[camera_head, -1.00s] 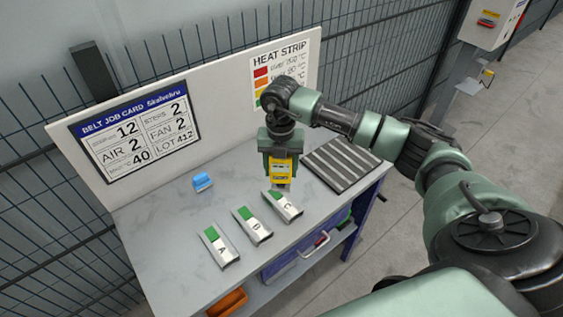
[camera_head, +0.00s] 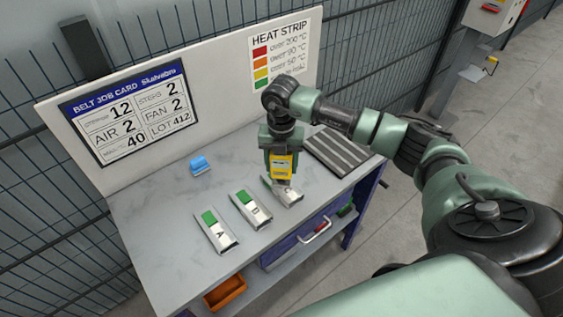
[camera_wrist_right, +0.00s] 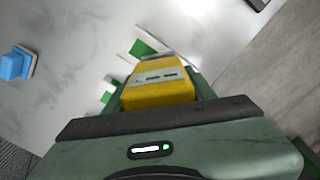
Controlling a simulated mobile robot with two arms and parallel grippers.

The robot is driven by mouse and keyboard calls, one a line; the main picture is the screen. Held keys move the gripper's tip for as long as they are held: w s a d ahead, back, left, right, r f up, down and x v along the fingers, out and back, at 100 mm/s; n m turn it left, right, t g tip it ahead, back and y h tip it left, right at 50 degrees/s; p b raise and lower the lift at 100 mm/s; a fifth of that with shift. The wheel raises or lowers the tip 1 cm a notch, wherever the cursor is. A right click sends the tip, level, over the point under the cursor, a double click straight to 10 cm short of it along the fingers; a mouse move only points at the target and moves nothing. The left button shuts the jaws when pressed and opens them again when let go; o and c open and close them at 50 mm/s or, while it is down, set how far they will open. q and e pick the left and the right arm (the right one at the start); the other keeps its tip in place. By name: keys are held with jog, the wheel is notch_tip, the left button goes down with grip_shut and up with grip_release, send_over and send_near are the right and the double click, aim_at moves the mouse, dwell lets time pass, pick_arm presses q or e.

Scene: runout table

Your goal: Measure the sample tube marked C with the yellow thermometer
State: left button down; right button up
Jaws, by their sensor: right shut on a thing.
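The yellow thermometer (camera_head: 281,164) is held in my right gripper (camera_head: 280,174); it also shows in the right wrist view (camera_wrist_right: 160,88). The gripper is shut on it. The sample tube marked C (camera_head: 292,196), a silver block with a green part, lies on the table directly below. The thermometer's lower end overlaps it in the head view, hiding its letter; I cannot tell whether they touch. Tube A (camera_head: 219,232) and a middle tube (camera_head: 251,209), its letter B or D, lie to the left in a row. My left gripper is not in view.
A blue object (camera_head: 200,165) stands on the table's (camera_head: 160,215) back left. A dark ribbed mat (camera_head: 342,152) lies at the right end. A white board with a job card (camera_head: 130,110) and heat strip chart (camera_head: 280,55) stands behind. An orange bin (camera_head: 226,292) is below.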

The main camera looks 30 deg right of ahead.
jog(key=shift+s+f+b, duration=0.1)
jog(key=shift+f+b, duration=0.35)
jog(key=shift+f, duration=0.1)
dwell(2.0)
jog(key=shift+r, duration=0.1)
jog(key=shift+r+p, duration=0.7)
jog(key=shift+r, duration=0.15)
jog(key=shift+r+p, duration=1.7)
jog(key=shift+r, duration=1)
